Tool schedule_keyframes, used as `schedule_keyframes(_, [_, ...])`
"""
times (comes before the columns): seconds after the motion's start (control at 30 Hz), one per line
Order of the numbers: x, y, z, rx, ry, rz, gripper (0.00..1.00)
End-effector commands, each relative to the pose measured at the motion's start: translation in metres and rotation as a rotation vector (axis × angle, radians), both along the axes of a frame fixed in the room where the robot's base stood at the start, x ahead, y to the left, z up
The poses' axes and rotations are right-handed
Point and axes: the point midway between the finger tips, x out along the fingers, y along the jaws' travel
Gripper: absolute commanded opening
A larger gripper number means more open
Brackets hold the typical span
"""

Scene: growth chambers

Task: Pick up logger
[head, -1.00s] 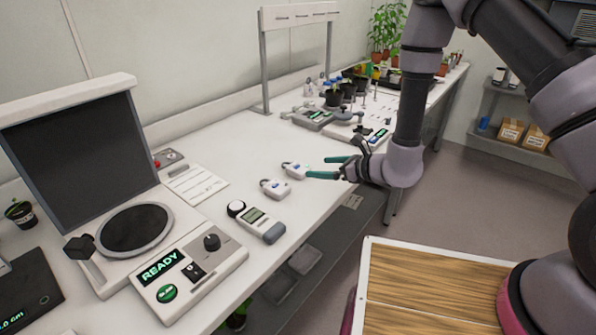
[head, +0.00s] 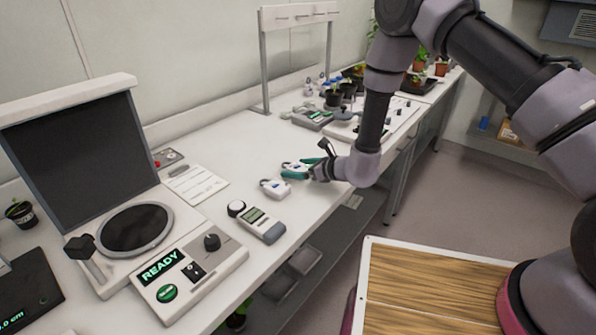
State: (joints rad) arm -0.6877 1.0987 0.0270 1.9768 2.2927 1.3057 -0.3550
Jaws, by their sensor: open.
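Two small white loggers with blue marks and grey loops lie on the white bench. The nearer logger (head: 276,189) is clear of my gripper. The farther logger (head: 291,166) is partly hidden by my gripper (head: 295,169). My gripper is open, with its teal fingers low over the bench. One finger shows on the near side of the farther logger and the other on its far side. I cannot tell whether the fingers touch it.
A device reading READY (head: 190,275) stands at left front. A metal frame (head: 265,70) and potted plants stand farther back. A wood-topped surface (head: 430,290) is at lower right.

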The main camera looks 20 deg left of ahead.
Motion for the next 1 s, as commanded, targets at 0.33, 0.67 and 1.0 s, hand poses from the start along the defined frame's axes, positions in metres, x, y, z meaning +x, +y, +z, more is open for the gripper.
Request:
schedule_keyframes(0.33, [0.000, 0.000, 0.001, 0.001, 0.000, 0.000, 0.09])
schedule_keyframes(0.67, [0.001, 0.000, 0.008, 0.002, -0.002, -0.001, 0.09])
schedule_keyframes(1.0, [0.001, 0.000, 0.069, 0.003, -0.005, -0.001, 0.09])
